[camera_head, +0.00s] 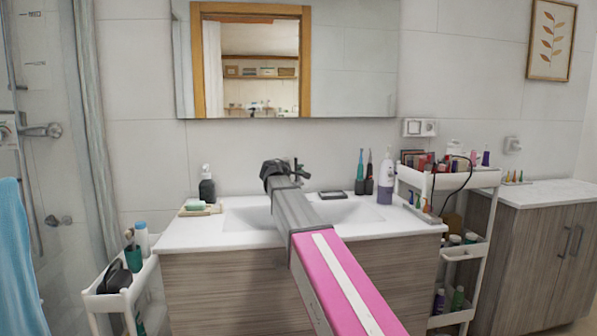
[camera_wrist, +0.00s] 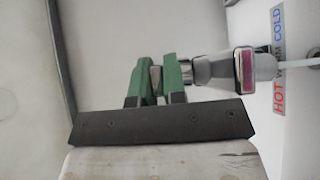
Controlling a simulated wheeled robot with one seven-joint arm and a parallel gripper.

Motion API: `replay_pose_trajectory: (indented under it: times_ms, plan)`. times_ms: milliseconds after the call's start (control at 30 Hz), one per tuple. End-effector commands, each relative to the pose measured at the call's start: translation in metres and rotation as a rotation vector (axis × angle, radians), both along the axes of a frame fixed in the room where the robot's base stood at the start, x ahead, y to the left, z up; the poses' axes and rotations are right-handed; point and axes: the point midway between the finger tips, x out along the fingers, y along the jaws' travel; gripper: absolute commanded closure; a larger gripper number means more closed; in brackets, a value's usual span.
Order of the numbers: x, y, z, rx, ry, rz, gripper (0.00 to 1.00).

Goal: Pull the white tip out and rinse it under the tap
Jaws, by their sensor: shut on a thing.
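My gripper (camera_head: 276,174) is at the tap, over the basin. In the wrist view my green fingers (camera_wrist: 156,75) are shut on a grey metal piece that runs into a chrome fitting (camera_wrist: 212,69) with a red-pink mark; it looks like the tap handle (camera_wrist: 190,72). In the head view my arm hides most of the tap. A thin dark part (camera_head: 298,168) shows beside my gripper. A white and purple flosser (camera_head: 386,178) stands upright at the basin's right, a narrow white tip (camera_head: 388,152) on its top. My gripper is well apart from it.
The white basin (camera_head: 235,215) has soap (camera_head: 195,205) and a dark pump bottle (camera_head: 207,187) at left. Two toothbrush-like items (camera_head: 361,170) stand near the flosser. A crowded white cart (camera_head: 455,180) is at right. A HOT WARM COLD label (camera_wrist: 280,70) is by the chrome fitting.

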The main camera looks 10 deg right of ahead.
Motion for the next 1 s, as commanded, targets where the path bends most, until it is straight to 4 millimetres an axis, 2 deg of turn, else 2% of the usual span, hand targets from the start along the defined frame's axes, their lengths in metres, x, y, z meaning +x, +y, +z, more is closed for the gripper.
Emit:
replay_pose_trajectory:
  times_ms: [267, 600, 633, 700, 1000]
  plan:
    - [0.0036, 0.0001, 0.0120, 0.000, 0.122, 0.001, 1.00]
    - [0.0031, 0.0001, 0.0124, 0.000, 0.132, 0.002, 1.00]
    - [0.0031, 0.0002, 0.0124, 0.000, 0.132, 0.002, 0.79]
    - [0.0031, 0.0002, 0.0124, 0.000, 0.132, 0.002, 0.62]
    - [0.0017, 0.0013, 0.0125, 0.000, 0.132, 0.001, 0.62]
